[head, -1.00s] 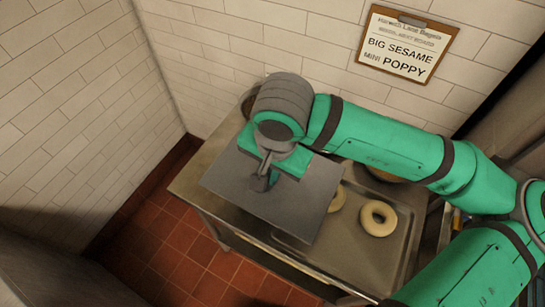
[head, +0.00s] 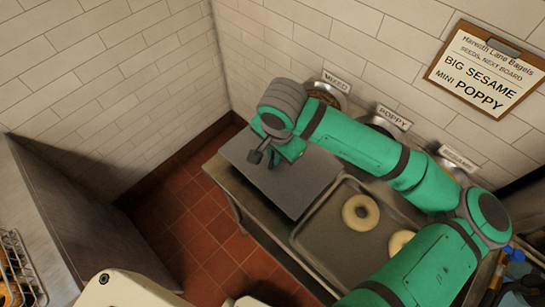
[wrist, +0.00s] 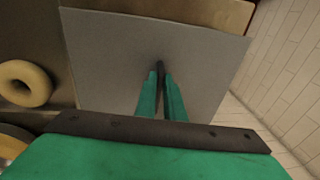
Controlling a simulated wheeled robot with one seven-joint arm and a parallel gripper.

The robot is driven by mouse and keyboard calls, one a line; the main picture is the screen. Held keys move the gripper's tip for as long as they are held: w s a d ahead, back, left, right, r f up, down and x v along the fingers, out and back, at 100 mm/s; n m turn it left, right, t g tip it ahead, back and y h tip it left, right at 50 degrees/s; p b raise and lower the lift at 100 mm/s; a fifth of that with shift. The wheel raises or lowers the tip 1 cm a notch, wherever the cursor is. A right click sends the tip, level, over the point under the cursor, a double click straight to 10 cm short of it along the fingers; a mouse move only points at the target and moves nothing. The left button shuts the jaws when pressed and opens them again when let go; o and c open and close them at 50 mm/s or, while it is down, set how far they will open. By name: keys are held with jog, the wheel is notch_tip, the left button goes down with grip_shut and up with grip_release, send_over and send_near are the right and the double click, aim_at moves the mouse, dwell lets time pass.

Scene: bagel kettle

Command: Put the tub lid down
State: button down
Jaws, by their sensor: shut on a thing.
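The tub lid (head: 312,184) is a flat grey square sheet. In the head view it lies level over the left end of the steel table, beside the tray. My gripper (wrist: 160,72) is shut on the lid's small dark handle, near the middle of the sheet in the wrist view. The lid (wrist: 105,65) fills much of that view. I cannot tell whether the lid touches the table or hangs just above it. My arm hides part of the lid's back side in the head view.
A metal tray (head: 310,238) with bagels (head: 360,212) sits right of the lid. Seed tubs labelled MIXED (head: 336,82), POPPY (head: 393,117) and a partly readable third label (head: 457,158) stand along the wall. Red tile floor (head: 205,215) lies left of the table.

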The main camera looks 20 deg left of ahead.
jog(key=f, duration=0.3)
jog(key=shift+w+a+f, duration=0.25)
jog(key=shift+w+f, duration=0.05)
jog(key=shift+w, duration=0.05)
jog(key=shift+s+f, duration=0.1)
jog(key=shift+f, duration=0.05)
jog(key=shift+s+a, duration=0.1)
jog(key=c, duration=1.8)
grip_release()
jog(key=shift+c, duration=0.2)
